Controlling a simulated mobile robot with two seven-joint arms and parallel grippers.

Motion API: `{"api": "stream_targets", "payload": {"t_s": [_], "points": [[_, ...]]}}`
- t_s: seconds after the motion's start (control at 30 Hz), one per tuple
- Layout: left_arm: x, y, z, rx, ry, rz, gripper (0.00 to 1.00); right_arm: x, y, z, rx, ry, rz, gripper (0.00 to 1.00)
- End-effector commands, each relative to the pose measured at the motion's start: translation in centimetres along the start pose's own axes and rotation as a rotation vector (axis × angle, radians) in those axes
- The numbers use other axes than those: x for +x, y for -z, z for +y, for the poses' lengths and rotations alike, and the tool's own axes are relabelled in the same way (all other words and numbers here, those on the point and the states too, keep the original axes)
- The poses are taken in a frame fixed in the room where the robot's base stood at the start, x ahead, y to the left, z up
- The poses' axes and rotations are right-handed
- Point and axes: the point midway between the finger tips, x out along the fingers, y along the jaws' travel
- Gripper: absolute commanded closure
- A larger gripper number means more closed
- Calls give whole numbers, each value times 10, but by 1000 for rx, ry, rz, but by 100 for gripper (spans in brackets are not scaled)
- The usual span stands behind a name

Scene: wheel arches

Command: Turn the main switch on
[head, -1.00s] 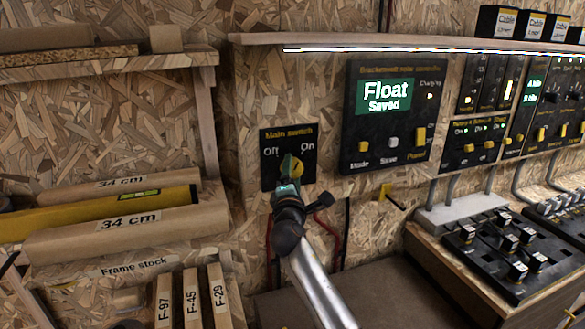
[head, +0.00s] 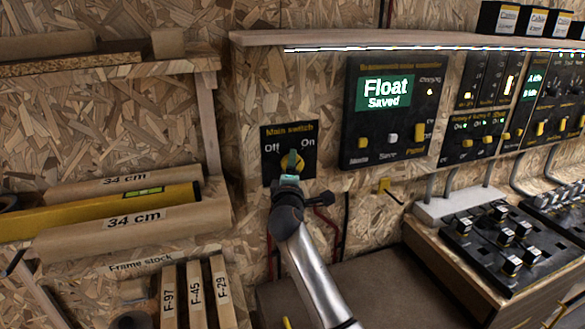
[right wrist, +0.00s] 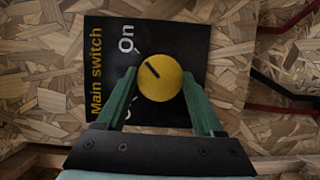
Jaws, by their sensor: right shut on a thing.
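The main switch is a black panel (head: 274,135) on the chipboard wall, marked Off at left and On at right, with a yellow round knob (head: 285,162). My right gripper (head: 291,160) is at the knob. In the right wrist view, its two green fingers (right wrist: 160,85) stand on either side of the knob (right wrist: 161,86), shut on it. The knob's dark mark points up-left there, toward the word On on the panel (right wrist: 180,38). The Off word is mostly hidden by a finger. My left gripper is in neither view.
A control box (head: 390,118) with a screen reading Float Saved is right of the switch under a lit shelf (head: 330,39). Tubes and a yellow level (head: 100,211) lie at left. A black switch board (head: 500,238) sits at right.

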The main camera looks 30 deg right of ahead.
Motion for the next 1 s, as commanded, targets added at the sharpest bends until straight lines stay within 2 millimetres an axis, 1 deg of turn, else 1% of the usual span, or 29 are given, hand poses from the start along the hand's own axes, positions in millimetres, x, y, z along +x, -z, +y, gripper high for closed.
{"api": "stream_targets", "payload": {"t_s": [0.13,0.17,0.4,1.0], "points": [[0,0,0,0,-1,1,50,0,0,0,6,2,0,87],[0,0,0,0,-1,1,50,0,0,0,6,2,0,28],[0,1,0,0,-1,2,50,0,0,0,3,1,0,1],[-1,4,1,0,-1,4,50,2,-2,0,2,0,1,1]]}}
